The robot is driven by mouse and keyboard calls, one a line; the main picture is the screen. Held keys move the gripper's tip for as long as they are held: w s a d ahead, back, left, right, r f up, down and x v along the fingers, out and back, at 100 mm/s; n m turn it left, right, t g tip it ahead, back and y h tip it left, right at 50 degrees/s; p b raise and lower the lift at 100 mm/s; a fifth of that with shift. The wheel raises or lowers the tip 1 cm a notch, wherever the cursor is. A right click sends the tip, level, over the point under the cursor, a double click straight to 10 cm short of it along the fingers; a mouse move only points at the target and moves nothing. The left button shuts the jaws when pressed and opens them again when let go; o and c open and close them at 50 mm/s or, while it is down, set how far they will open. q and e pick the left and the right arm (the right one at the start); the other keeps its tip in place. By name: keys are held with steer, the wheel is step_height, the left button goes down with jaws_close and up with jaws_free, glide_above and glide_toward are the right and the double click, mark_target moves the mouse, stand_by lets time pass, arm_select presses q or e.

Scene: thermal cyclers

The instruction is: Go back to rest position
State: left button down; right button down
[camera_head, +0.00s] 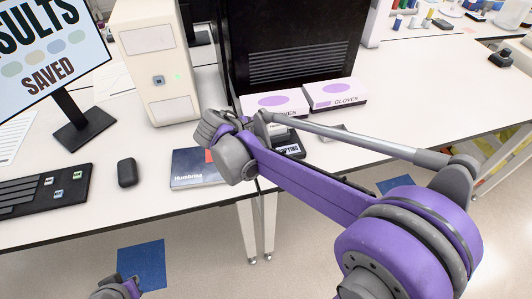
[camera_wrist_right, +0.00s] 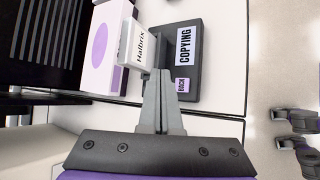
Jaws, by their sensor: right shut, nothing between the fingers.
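My right arm, purple and grey, reaches across the bench in the head view, with its wrist (camera_head: 235,158) above the bench edge. In the right wrist view my right gripper (camera_wrist_right: 161,78) has its grey fingers together, with nothing between them. They point toward a dark docking device (camera_wrist_right: 184,82) whose screen reads COPYING; it also shows partly behind my arm in the head view (camera_head: 291,150). A white unit labelled Halbrix (camera_wrist_right: 138,46) stands at the device. The fingertips overlap its edge in the picture; I cannot tell whether they touch. My left gripper (camera_head: 122,288) is partly cut off at the bottom; its fingers are unclear.
Glove boxes (camera_head: 335,93) sit before a black cabinet (camera_head: 290,45). A white tower (camera_head: 155,65), a monitor (camera_head: 45,45) reading RESULTS SAVED, a keyboard (camera_head: 45,190), a mouse (camera_head: 127,172) and a blue booklet (camera_head: 193,170) are on the left. The bench right of the boxes is mostly clear.

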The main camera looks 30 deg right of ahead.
stand_by(0.3)
steer(key=s+a+f+m+t+y, duration=0.1)
steer(key=s+a+f+m+y, duration=0.2)
steer(key=s+m, duration=0.3)
steer(key=s+a+f+m+t+y, duration=0.1)
steer(key=s+a+f+m+y, duration=0.2)
steer(key=s, duration=1)
steer(key=a+m+y, duration=0.2)
steer(key=a+m, duration=0.1)
steer(key=m, duration=0.1)
steer(key=shift+f+y, duration=0.3)
steer(key=shift+f, duration=0.1)
stand_by(5.0)
